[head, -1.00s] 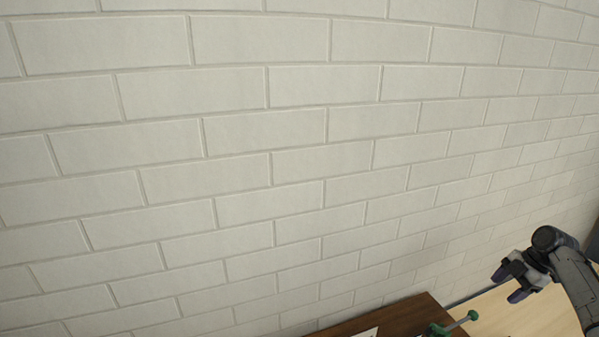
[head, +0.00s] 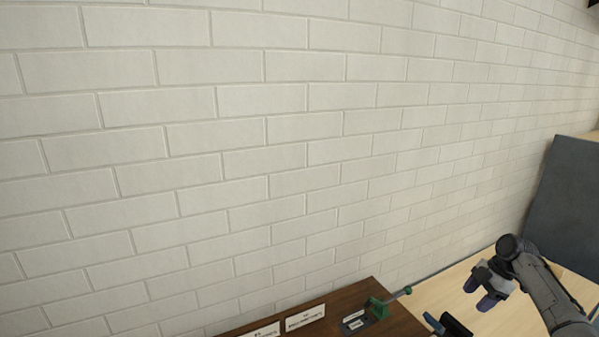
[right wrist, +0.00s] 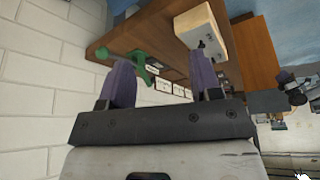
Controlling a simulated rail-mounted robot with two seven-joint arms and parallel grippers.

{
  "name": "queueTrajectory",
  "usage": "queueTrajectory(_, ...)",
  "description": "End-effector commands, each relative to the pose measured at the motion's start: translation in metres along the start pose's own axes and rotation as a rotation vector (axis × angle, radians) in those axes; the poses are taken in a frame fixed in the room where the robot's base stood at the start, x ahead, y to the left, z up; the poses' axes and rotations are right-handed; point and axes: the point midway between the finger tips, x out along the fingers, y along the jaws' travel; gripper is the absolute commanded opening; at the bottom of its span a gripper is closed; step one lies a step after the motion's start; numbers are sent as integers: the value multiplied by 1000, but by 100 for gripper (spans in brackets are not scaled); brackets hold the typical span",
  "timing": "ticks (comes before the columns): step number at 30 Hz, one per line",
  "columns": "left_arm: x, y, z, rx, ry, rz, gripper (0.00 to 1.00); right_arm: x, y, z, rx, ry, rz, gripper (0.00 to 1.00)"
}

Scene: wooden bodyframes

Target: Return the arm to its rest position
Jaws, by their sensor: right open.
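My right arm (head: 543,290) comes in from the lower right of the head view. Its gripper (head: 478,294) is open, with two purple fingers apart and nothing seen between them. In the right wrist view the open fingers (right wrist: 160,82) point toward a brown wooden bench (right wrist: 140,35). The gripper appears apart from the bench. My left gripper is not in the head view.
A green clamp (head: 380,306) stands on the dark wooden bench (head: 352,297), by small white labels (head: 305,317). A white brick wall (head: 240,150) fills most of the head view. A dark grey panel (head: 565,205) stands at right. A pale block (right wrist: 203,32) shows in the wrist view.

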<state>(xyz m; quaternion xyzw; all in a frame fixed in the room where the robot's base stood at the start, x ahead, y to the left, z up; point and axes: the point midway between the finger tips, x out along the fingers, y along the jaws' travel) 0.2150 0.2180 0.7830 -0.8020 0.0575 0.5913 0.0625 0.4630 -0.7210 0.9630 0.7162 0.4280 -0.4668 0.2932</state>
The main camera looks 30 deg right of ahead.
Motion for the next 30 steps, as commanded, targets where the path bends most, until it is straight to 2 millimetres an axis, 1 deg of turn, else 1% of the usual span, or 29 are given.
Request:
queueTrajectory(3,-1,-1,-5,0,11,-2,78,0,2,0,133,-3,8,58)
queueTrajectory(6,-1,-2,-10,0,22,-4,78,0,2,4,269,-28,17,58)
queueTrajectory(9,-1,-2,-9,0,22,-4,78,-2,4,10,427,-74,38,58)
queueTrajectory(11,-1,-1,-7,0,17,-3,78,-5,7,10,522,-116,70,58)
queueTrajectory(14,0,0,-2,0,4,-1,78,-19,18,1,675,-208,172,58)
queueTrajectory(16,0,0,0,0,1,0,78,-36,29,-14,764,-270,297,58)
queueTrajectory(17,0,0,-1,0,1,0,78,-46,34,-24,795,-291,363,58)
queueTrajectory(18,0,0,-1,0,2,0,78,-55,40,-41,826,-308,452,58)
queueTrajectory(19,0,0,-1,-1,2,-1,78,-61,44,-55,840,-312,516,58)
queueTrajectory(20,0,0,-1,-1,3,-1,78,-64,48,-72,848,-307,578,58)
queueTrajectory(21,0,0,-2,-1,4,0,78,-70,52,-95,852,-294,658,58)
queueTrajectory(23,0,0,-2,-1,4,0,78,-70,53,-131,846,-262,765,58)
queueTrajectory(24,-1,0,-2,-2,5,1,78,-66,52,-154,833,-237,826,58)
queueTrajectory(26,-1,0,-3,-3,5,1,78,-55,44,-189,806,-194,905,58)
queueTrajectory(27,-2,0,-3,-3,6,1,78,-45,36,-211,783,-161,946,58)
queueTrajectory(29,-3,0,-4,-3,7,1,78,-26,20,-243,743,-109,994,58)
queueTrajectory(30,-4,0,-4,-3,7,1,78,-13,6,-262,714,-71,1017,58)
